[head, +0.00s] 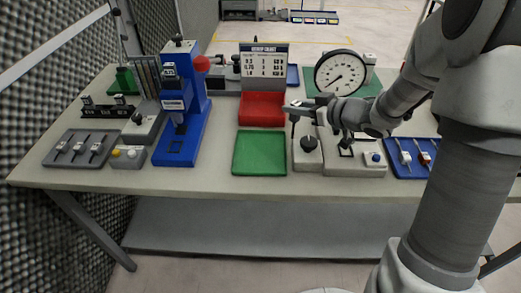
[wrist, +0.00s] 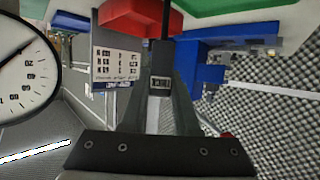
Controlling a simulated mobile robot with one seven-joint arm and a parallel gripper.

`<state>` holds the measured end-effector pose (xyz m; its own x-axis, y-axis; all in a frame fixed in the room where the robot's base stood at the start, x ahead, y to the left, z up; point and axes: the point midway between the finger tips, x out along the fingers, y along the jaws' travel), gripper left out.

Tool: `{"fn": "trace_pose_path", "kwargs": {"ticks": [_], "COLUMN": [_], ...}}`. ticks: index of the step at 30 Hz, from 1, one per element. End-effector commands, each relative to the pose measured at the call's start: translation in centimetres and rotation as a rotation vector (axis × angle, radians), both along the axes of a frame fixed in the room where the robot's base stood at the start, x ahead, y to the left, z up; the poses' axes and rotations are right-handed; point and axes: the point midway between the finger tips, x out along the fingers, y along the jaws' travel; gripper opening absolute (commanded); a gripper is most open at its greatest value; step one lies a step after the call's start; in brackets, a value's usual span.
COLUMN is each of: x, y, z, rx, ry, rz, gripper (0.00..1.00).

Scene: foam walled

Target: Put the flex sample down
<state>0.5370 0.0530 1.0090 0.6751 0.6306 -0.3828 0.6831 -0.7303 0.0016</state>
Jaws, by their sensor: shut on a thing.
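My gripper (head: 290,108) is stretched out to the left over the table, above the gap between the green tray (head: 242,154) and a pale instrument base. In the wrist view its dark fingers (wrist: 160,92) are closed on a small grey labelled piece (wrist: 160,84), which I take to be the flex sample. It is held in the air, clear of the table. The green tray is empty.
A red bin (head: 262,110) stands behind the green tray. A blue press (head: 184,125) is at left, near a grey tray (head: 60,160) of small pieces. A dial gauge (head: 340,73) and pale instrument bases are at right. A blue tray (head: 396,171) holds small pieces.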

Motion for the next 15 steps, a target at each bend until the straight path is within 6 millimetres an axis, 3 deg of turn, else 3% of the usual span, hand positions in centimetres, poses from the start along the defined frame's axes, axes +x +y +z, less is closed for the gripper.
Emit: {"fn": "trace_pose_path", "kwargs": {"ticks": [1,9,15], "x": [-0.4,-1.9,-2.4], "y": [1.5,7.1,9.0], "z": [-1.1,-4.7,-5.6], "rx": [0.002,0.0,0.0], "ry": [0.0,0.001,0.0], "rz": [0.007,0.005,0.001], "gripper": [0.0,0.0,0.0]}}
